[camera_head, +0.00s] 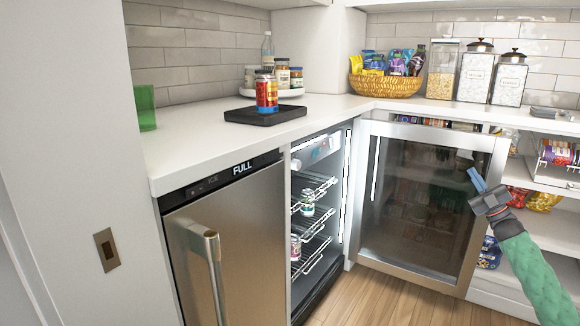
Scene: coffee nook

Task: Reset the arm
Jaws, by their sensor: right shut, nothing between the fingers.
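My right gripper (478,181) is at the right of the head view, at the end of my green-sleeved arm. Its blue fingers are shut and empty. It is in front of the right edge of the open glass fridge door (415,195); I cannot tell whether it touches the door. My left gripper is not in view.
The fridge (311,210) stands open, with a few jars on wire racks. A steel ice maker (240,250) is at its left. On the counter are a black tray (247,116) with a can (266,92), a snack basket (384,86) and canisters (474,72). Open shelves are at right.

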